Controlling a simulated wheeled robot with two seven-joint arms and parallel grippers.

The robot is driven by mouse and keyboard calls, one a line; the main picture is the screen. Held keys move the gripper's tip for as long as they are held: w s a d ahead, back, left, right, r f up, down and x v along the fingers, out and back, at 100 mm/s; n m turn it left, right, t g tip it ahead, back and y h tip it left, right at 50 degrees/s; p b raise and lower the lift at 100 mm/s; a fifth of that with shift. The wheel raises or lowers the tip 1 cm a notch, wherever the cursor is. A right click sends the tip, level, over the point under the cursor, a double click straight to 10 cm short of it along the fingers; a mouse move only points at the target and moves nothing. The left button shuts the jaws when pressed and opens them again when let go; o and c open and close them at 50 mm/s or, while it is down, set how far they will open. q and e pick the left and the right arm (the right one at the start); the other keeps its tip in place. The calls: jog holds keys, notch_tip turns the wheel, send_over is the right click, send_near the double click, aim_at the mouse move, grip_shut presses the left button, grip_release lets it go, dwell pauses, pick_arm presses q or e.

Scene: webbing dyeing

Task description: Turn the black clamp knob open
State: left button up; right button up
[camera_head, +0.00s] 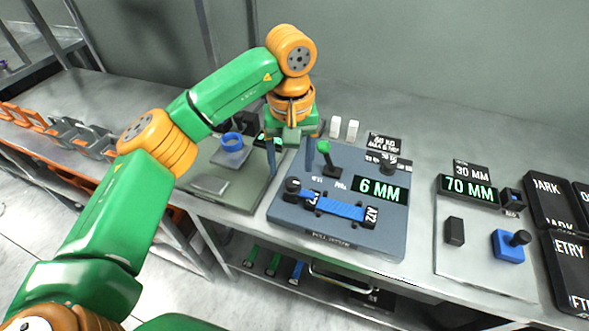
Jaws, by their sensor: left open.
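A black knob (292,185) stands at the left end of the blue webbing strip (338,209) on the blue-grey fixture (325,238). A second black knob (388,166) is at the fixture's back right. No label tells me for certain which is the clamp knob. My left gripper (291,170) points down over the fixture's left side, its two fingers apart and empty. In the picture its fingertips are just above the front-left knob; I cannot tell the exact gap. My right gripper is out of view.
A green-topped lever (323,147) stands close right of my left gripper. The fixture's display (380,190) reads 6 MM. A grey station (485,262) with a 70 MM display is to the right, and a green-grey plate (213,188) with a blue ring is to the left.

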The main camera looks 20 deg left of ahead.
aim_at(292, 182)
pick_arm(q)
notch_tip(292, 182, down, 4)
jog(key=shift+s+d+f+p, duration=0.1)
jog(key=shift+p, duration=0.3)
jog(key=shift+f, duration=0.25)
grip_shut()
